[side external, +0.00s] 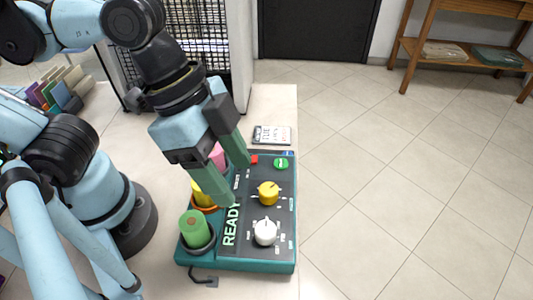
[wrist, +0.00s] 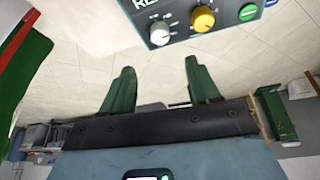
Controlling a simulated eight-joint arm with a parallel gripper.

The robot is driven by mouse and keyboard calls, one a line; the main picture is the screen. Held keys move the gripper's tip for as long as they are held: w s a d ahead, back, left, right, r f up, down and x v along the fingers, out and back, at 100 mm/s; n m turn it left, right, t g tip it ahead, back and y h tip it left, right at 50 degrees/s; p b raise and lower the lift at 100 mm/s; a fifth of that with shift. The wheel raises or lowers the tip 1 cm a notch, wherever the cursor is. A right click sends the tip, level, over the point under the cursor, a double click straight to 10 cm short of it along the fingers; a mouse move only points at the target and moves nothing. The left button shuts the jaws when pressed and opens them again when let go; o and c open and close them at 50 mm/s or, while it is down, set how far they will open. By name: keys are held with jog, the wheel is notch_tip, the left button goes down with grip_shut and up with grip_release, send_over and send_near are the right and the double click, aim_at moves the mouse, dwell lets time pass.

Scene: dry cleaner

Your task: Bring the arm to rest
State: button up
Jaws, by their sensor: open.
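My gripper (side external: 239,184) is open, with its two green fingers spread apart above the teal control box and nothing between them. In the wrist view my gripper (wrist: 158,65) also shows open and empty, with bare floor tiles behind the fingers. The arm reaches in from the left and bends down over the box.
The teal control box (side external: 228,264) reads READY and has a yellow knob (side external: 268,192), a white knob (side external: 265,232) and a green button (side external: 281,163). A green spool (side external: 194,228) stands at its left. A wooden shelf (side external: 465,55) is far right. The right floor is clear.

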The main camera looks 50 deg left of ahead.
jog(key=w+a+f+n+t+y, duration=0.1)
jog(key=w+a+n+t+y, duration=0.1)
jog(key=w+a+n, duration=0.3)
jog(key=w+a+f+n+t+y, duration=0.2)
jog(key=w+a+n, duration=0.4)
jog(key=a, duration=0.6)
jog(key=shift+w+a+f+t, duration=0.15)
jog(key=shift+w+a+t, duration=0.15)
jog(key=shift+w+t, duration=0.35)
jog(key=shift+w+d+g, duration=0.1)
jog(key=shift+w+g, duration=0.05)
jog(key=shift+g, duration=0.1)
